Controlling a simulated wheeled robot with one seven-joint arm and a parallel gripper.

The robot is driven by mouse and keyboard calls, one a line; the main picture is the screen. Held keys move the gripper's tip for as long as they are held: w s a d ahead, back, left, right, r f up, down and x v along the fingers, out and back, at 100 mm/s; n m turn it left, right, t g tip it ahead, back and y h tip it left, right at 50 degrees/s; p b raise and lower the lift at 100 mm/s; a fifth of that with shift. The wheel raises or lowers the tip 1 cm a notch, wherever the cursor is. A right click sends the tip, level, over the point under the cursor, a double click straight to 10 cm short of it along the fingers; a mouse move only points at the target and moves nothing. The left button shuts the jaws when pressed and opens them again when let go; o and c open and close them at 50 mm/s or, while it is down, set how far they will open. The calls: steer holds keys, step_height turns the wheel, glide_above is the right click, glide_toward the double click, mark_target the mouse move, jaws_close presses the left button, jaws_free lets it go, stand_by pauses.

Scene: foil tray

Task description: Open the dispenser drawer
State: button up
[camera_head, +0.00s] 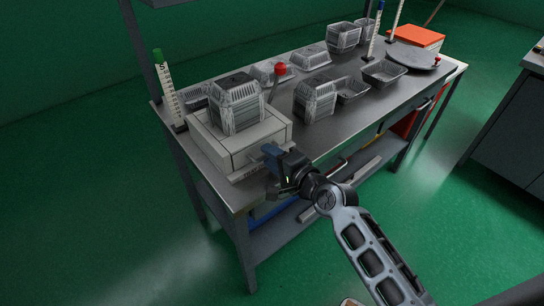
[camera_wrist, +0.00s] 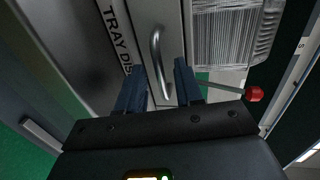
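The tray dispenser (camera_head: 213,143) is a pale grey box at the near left end of the metal bench, with a stack of foil trays (camera_head: 238,108) on top. Its front face with the drawer (camera_wrist: 143,14) and lettering starting "TRAY DIS" fills the middle of the wrist view. A curved metal handle (camera_wrist: 156,55) sits on that face; the drawer looks shut. My gripper (camera_wrist: 160,82) is open, its two blue fingers on either side of the handle's lower end. I cannot tell if they touch it. In the head view my gripper (camera_head: 270,155) is at the dispenser's front and hides the handle.
A red-knobbed lever (camera_head: 279,70) rises beside the stack; its knob also shows in the wrist view (camera_wrist: 254,94). More foil trays (camera_head: 316,99) stand on the bench to the right. A green-capped graduated post (camera_head: 166,85) stands left. The bench's front edge (camera_head: 320,156) runs near my wrist.

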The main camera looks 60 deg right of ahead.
jaws_close()
stand_by(1.4)
